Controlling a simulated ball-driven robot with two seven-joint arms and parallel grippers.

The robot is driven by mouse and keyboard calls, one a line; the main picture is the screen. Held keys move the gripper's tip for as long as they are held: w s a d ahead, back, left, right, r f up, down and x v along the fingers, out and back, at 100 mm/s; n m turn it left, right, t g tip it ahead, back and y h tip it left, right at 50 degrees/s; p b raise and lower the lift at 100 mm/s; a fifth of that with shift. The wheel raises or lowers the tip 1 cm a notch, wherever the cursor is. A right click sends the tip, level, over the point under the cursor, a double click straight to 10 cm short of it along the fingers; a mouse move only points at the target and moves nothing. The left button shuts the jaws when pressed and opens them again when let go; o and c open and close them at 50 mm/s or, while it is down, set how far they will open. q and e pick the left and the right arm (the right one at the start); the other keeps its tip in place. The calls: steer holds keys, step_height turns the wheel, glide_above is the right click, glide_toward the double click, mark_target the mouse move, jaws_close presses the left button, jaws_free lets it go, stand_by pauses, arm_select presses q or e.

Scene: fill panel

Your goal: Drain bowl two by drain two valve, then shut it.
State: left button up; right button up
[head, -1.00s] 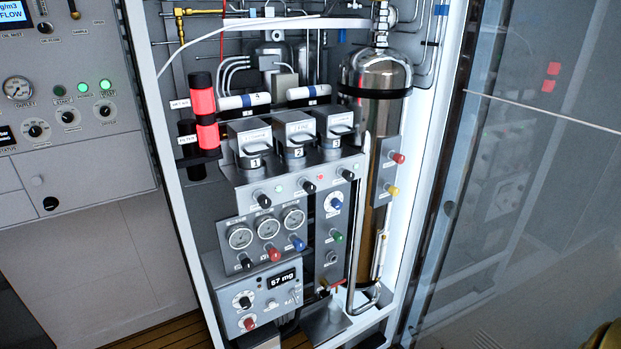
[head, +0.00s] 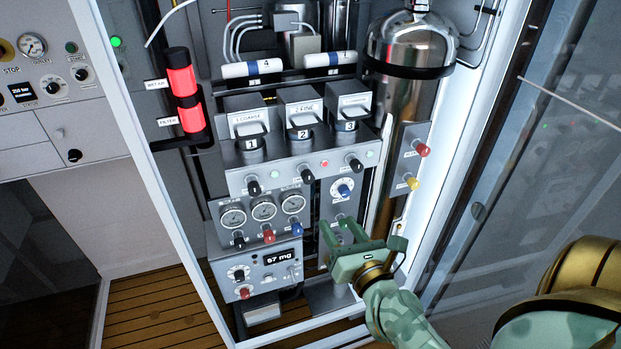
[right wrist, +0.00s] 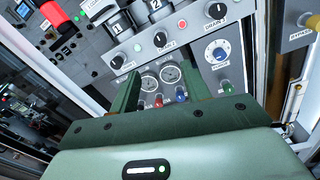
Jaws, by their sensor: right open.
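Bowl two (head: 303,135), marked 2, stands in the middle of three numbered housings in the cabinet; its top is labelled 2 FINE. The drain two valve (head: 306,175) is a black knob on the sloped panel below it, also seen in the right wrist view (right wrist: 160,40) with its label. A red light (head: 325,163) glows to its right. I cannot tell its setting for certain. My right gripper (head: 340,232) is open and empty, below and right of that knob, apart from it, in front of the lower panel. It also shows in the right wrist view (right wrist: 160,88). My left gripper is not in view.
The drain one knob (head: 253,188) and drain three knob (head: 356,165) flank it, with green lights. Below are three gauges (head: 263,208), coloured knobs and a 57 mg display (head: 281,258). A steel cylinder (head: 400,130) stands right; a glass door (head: 540,180) is beyond.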

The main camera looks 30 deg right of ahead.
mark_target(310, 179)
steer(key=w+d+p, duration=0.1)
steer(key=w, duration=0.4)
steer(key=w+d, duration=0.1)
steer(key=w, duration=0.3)
steer(key=w+d+p, duration=0.1)
steer(key=w, duration=0.4)
steer(key=shift+w+p, duration=0.3)
steer(key=shift+w, duration=0.05)
steer(key=shift+w+d, duration=0.1)
steer(key=shift+w, duration=0.55)
steer(key=c, duration=1)
